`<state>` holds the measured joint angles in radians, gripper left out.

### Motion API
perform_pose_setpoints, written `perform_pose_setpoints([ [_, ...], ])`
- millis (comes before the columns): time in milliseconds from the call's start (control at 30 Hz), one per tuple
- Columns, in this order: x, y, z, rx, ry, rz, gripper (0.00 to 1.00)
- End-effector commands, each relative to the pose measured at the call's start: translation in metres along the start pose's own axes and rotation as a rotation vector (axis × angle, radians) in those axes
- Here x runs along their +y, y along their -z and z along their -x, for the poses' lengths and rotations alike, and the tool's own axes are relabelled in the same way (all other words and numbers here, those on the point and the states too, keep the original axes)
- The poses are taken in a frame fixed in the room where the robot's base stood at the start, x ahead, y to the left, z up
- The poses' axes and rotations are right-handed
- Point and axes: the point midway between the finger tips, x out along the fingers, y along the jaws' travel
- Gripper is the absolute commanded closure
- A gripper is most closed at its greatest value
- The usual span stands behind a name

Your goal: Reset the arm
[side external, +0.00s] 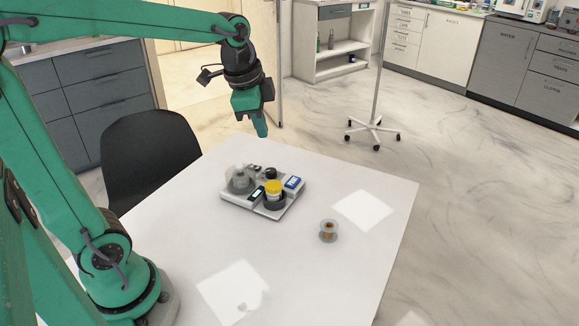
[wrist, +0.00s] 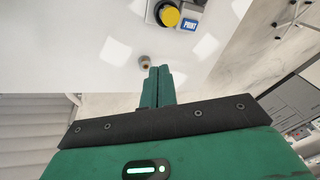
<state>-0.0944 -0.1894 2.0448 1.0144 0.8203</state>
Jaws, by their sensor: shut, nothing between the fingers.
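My arm is green and stretches from its base at the left over the white table (side external: 160,215). My gripper (side external: 261,130) hangs in the air above the table's far edge, pointing down and clear of everything. In the wrist view my gripper (wrist: 159,70) has its two green fingers together with nothing between them.
A small spool-like item (side external: 328,231) stands apart on the table. A black chair (side external: 150,155) stands at the far left edge.

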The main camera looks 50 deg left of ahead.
Motion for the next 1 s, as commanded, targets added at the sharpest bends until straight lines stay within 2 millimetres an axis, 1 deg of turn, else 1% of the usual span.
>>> perform_pose_setpoints([
  [33, 0.009, -0.005, 0.006, 0.015, 0.012, 0.045, 1.0],
  [100, 0.02, -0.011, 0.011, 0.033, 0.025, 0.116, 1.0],
  [300, 0.052, -0.031, 0.02, 0.09, 0.05, 0.314, 1.0],
  [600, 0.093, -0.061, 0.021, 0.179, 0.062, 0.597, 1.0],
  [800, 0.107, -0.071, 0.018, 0.215, 0.058, 0.705, 1.0],
  [1000, 0.11, -0.074, 0.016, 0.221, 0.056, 0.732, 1.0],
])
